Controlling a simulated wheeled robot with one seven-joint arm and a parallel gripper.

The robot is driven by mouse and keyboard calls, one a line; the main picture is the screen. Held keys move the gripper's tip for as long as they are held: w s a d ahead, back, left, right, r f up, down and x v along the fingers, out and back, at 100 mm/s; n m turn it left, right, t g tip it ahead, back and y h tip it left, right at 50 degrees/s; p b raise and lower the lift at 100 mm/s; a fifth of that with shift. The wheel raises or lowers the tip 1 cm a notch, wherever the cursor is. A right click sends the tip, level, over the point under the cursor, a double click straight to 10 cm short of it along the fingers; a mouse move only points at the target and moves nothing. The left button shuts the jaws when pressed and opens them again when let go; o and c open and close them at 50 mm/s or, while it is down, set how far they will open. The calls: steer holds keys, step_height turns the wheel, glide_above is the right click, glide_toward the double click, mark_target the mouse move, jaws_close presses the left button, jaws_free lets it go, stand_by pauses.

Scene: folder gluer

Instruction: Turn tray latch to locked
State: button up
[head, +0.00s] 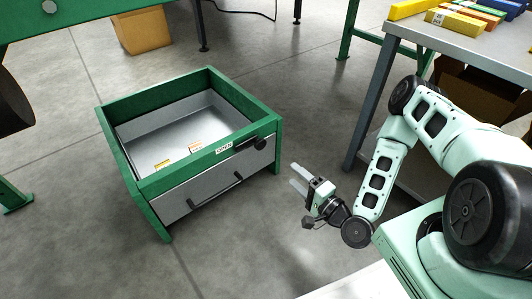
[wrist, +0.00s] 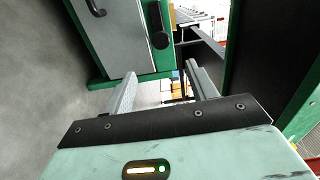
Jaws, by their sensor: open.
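The tray latch (head: 258,143) is a black round knob with a bar on the right end of the tray's front. Its bar points left toward a white OPEN label (head: 223,149). In the wrist view the latch (wrist: 160,38) shows ahead of the fingers. The grey tray (head: 185,202) sits in a green frame (head: 120,150) on the floor. My gripper (head: 296,177) is open and empty, to the right of the latch and apart from it. Its two fingers also show in the wrist view (wrist: 161,70).
A black handle (head: 214,192) crosses the tray front, left of the latch. Two small labelled items lie inside the tray. A grey table (head: 455,48) with colored boxes stands at the right. A cardboard box (head: 142,30) stands behind. The floor around the tray is clear.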

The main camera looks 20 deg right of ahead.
mark_target(262, 146)
steer(key=b+x, duration=0.7)
steer(key=x, duration=0.9)
steer(key=shift+w+f, duration=0.15)
steer(key=shift+w, duration=0.05)
steer(key=shift+w+a, duration=0.1)
steer(key=shift+w, duration=0.35)
jaws_close()
